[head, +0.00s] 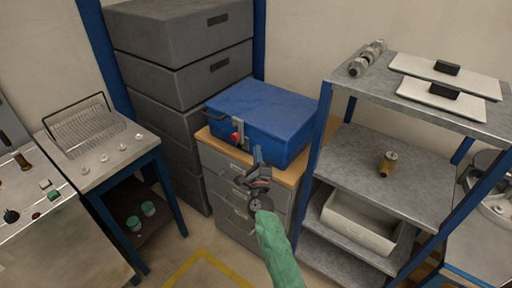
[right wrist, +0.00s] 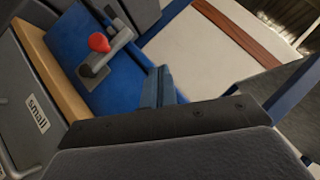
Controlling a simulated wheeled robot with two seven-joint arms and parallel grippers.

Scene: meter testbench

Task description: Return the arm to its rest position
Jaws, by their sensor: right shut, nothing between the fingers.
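My right gripper (head: 258,158) is in front of the blue box (head: 265,118), near the red knob (head: 236,137) and metal latch on its front face. Its fingers are shut and empty. My right arm, with a green sleeve, comes up from the bottom middle of the head view. In the right wrist view the closed fingers (right wrist: 158,88) show in front of the blue box (right wrist: 70,35), with the red knob (right wrist: 99,42) on its metal latch to their upper left. I cannot tell whether the fingertips touch the box. My left gripper is not in view.
The blue box stands on a grey drawer cabinet (head: 222,165) with a wooden top. A metal shelf unit (head: 345,165) with blue posts stands close on the right. Stacked grey cases (head: 185,60) stand behind on the left. A small table (head: 95,175) is at left. Open floor lies below.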

